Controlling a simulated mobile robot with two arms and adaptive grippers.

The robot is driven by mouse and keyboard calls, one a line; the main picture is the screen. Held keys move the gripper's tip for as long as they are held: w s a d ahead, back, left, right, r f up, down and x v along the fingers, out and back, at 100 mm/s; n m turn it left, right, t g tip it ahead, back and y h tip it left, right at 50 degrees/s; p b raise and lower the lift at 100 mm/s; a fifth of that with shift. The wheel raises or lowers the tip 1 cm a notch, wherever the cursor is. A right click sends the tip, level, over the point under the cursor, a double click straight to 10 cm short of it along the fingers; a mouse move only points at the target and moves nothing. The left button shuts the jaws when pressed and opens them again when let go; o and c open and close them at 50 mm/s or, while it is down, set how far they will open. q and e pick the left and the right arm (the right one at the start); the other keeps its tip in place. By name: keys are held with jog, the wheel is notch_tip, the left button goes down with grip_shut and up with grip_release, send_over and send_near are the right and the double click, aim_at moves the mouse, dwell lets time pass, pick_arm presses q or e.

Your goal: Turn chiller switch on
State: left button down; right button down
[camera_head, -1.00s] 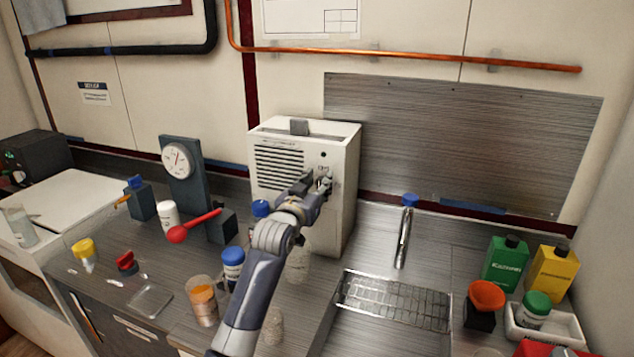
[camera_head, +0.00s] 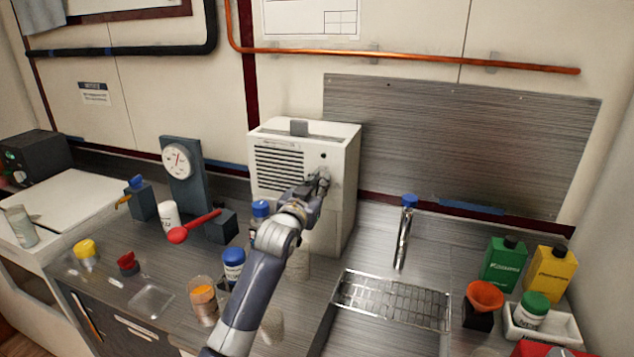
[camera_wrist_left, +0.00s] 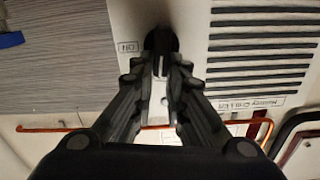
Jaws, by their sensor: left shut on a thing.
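The chiller (camera_head: 340,145) is a white box with dark vent slots on its front, standing on the counter against the back wall. My left gripper (camera_head: 324,178) is at the right part of its front face. In the left wrist view the fingers (camera_wrist_left: 162,68) are shut on a dark switch knob (camera_wrist_left: 160,42) with a pale line on it. A small label, which seems to read ON, (camera_wrist_left: 128,47) is beside the knob. In the head view the gripper largely hides the knob. My right gripper is not in view.
A gauge stand (camera_head: 187,188) with a red-knobbed lever (camera_head: 178,235) is left of the chiller. Blue-capped bottles (camera_head: 233,268) and a cup of orange stuff (camera_head: 204,303) are near my forearm. A sink rack (camera_head: 392,301) and tap (camera_head: 403,240) are at right.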

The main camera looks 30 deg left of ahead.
pick_arm(q)
jog(key=m+p, duration=0.1)
jog(key=m, duration=0.2)
jog(key=d+m+p, duration=0.1)
jog(key=m, duration=0.2)
jog(key=f+m+p, duration=0.1)
jog(key=m, duration=0.2)
jog(key=shift+w+d+m+p, duration=0.25)
jog(key=shift+d+m+p, duration=0.05)
jog(key=shift+m+p, duration=0.1)
jog(key=m, duration=0.3)
jog(key=shift+d+f+m+p, duration=0.15)
jog(key=shift+f+m+p, duration=0.15)
jog(key=shift+f, duration=0.1)
jog(key=shift+f+m, duration=0.3)
jog(key=shift+m, duration=1.1)
jog(key=shift+p, duration=0.3)
jog(key=c, duration=1.6)
grip_release()
jog(key=shift+w+f, duration=0.1)
